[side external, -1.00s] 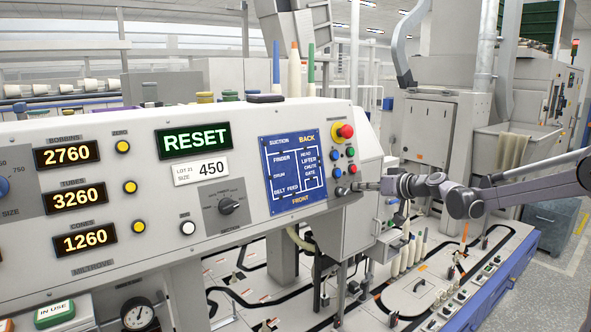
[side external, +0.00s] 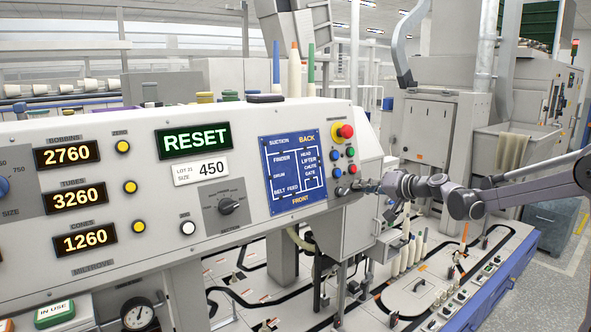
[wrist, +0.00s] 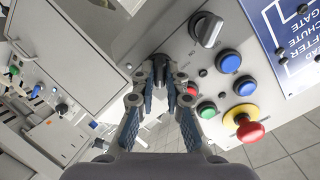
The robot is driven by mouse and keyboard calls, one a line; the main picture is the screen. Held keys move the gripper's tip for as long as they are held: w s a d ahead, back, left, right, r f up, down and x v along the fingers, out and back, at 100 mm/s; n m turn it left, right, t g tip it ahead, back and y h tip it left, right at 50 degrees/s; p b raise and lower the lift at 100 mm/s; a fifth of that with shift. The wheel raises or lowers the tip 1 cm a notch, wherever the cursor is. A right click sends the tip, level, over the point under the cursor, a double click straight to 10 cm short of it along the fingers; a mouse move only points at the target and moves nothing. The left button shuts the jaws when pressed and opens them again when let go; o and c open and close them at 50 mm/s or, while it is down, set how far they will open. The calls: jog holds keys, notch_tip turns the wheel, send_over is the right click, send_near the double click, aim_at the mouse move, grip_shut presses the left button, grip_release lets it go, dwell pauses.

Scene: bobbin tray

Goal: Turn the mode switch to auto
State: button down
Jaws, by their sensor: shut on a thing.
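My gripper (side external: 364,187) is at the lower right of the machine's front panel. In the wrist view its fingertips (wrist: 163,68) are together on a small dark knob (wrist: 160,61) at the panel's edge, which I take for the mode switch. The fingers hide most of it, and its pointer and labels cannot be read. A grey selector knob (wrist: 207,28) sits beside it, apart from the fingers; it also shows in the side view (side external: 342,191).
Several push buttons and a red mushroom button on a yellow ring (wrist: 248,130) lie close to the fingers. A blue diagram plate (side external: 293,172) is left of them. A larger rotary knob (side external: 228,206) is farther left. Spindles and a track table (side external: 420,292) lie below.

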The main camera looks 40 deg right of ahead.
jog(key=shift+r, duration=0.1)
jog(key=c, duration=1.4)
grip_release()
jog(key=v, duration=1.2)
jog(key=s+a+f+n+g+y, duration=0.1)
jog(key=s+a+f+n+g, duration=0.25)
jog(key=a, duration=0.55)
jog(key=s+a+f+n+g+y, duration=0.15)
jog(key=s+a+f, duration=0.25)
jog(key=a, duration=0.4)
jog(key=s+a+f+n+g+h, duration=0.1)
jog(key=s+f, duration=0.1)
jog(key=s, duration=0.1)
jog(key=s+a+f+n+g+h, duration=0.1)
jog(key=s+a+f, duration=0.1)
jog(key=s+f, duration=0.1)
jog(key=s+a+f+n+h, duration=0.1)
jog(key=s+f, duration=0.1)
jog(key=s, duration=0.2)
jog(key=shift+a+f+n+g, duration=0.25)
jog(key=shift+f+n+g, duration=0.1)
jog(key=shift+n+g, duration=0.05)
